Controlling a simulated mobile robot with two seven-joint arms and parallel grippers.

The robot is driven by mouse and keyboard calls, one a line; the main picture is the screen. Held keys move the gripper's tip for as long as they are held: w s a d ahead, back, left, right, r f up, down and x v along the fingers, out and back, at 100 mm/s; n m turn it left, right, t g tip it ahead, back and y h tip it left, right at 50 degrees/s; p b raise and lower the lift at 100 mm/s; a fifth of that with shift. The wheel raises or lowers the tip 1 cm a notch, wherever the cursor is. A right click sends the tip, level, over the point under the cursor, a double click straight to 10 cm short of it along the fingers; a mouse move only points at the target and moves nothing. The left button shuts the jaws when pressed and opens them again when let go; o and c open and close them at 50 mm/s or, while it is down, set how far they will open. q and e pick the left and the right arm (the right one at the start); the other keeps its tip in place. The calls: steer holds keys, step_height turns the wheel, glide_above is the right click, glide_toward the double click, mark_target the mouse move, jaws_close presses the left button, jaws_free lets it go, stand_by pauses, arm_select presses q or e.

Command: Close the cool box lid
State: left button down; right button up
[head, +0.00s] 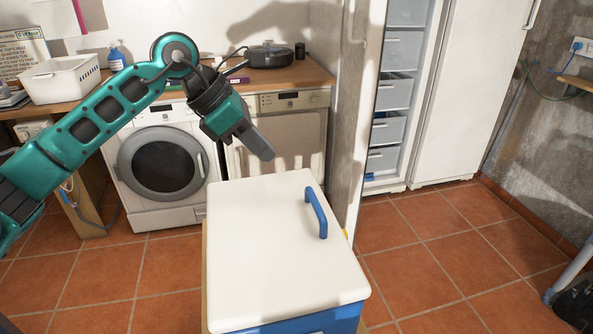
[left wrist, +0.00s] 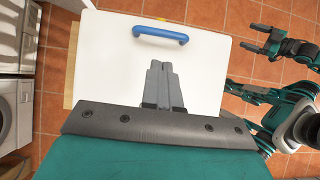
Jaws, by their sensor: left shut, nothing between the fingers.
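The cool box has a white lid (head: 270,250) with a blue handle (head: 316,212) near its right edge. The lid lies flat over the blue body (head: 315,322), with no gap visible along the front edge; its other edges cannot be judged. My left gripper (head: 262,148) is shut and empty, above and behind the lid's far edge in the head view. In the left wrist view the shut fingers (left wrist: 160,85) point over the white lid (left wrist: 110,60), with the blue handle (left wrist: 160,34) beyond them. My right gripper (left wrist: 258,38) is open and empty beside the box.
A washing machine (head: 165,165) and a dishwasher (head: 285,130) stand under the wooden counter behind. The fridge (head: 395,90) stands open at the back right, its door edge close behind the box.

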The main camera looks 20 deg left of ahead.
mark_target(313, 201)
arm_select(q)
steer(key=x, duration=1.3)
steer(key=shift+d+p, duration=0.15)
steer(key=shift+p, duration=0.25)
steer(key=shift+f, duration=0.15)
steer(key=shift+w+d+f+b, duration=0.1)
steer(key=shift+d+f+b, duration=0.1)
steer(key=shift+f+b, duration=0.25)
steer(key=shift+r, duration=0.1)
